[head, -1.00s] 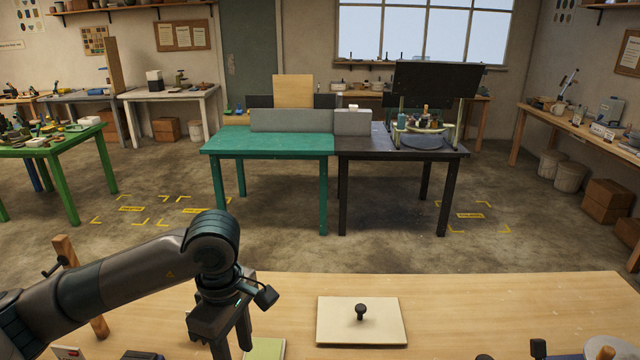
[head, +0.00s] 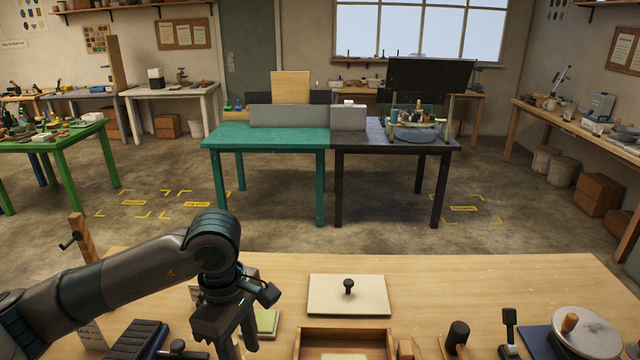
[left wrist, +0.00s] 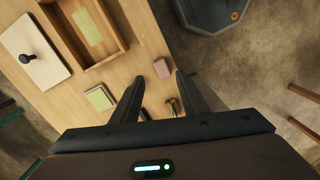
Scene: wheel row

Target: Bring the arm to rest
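My left arm comes in from the left in the head view, bent, with my left gripper (head: 230,345) pointing down over the near left part of the wooden table (head: 450,285). In the left wrist view the two fingers of my left gripper (left wrist: 157,92) stand wide apart with nothing between their tips. Small items on the table lie below the fingers. My right gripper is in neither view.
A cream board with a black knob (head: 349,296) lies near an open wooden box (head: 345,338). A yellow-green pad (head: 266,322) lies beside my gripper. A dark mallet (head: 457,338) and a round lidded piece (head: 586,332) are at right. The table's back middle is clear.

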